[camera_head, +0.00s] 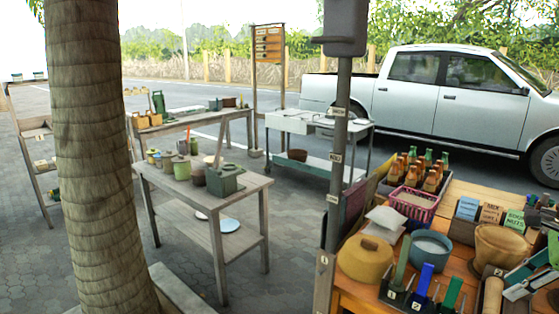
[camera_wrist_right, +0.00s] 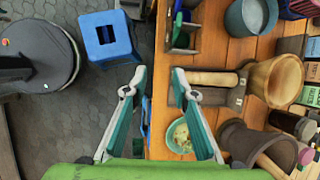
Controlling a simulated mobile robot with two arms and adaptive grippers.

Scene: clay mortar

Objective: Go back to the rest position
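My right gripper (camera_head: 535,270) is at the right edge of the head view, above the wooden table. In the right wrist view its two teal-and-grey fingers (camera_wrist_right: 159,75) are spread apart with nothing between them; it is open and empty over the table's edge. A tan clay mortar (camera_head: 498,247) stands on the table and shows in the wrist view (camera_wrist_right: 272,80). A wooden pestle (camera_wrist_right: 213,79) lies on a dark holder beside it, clear of the fingers. My left gripper is not in view.
The wooden table (camera_head: 455,207) is crowded: a yellow lidded pot (camera_head: 365,259), a blue pot (camera_head: 428,247), a pink basket (camera_head: 413,203) and bottles. A dark mortar (camera_wrist_right: 237,142) and a teal bowl (camera_wrist_right: 180,136) are near the gripper. A blue stool (camera_wrist_right: 107,36) stands on the floor. A post rises beside the table.

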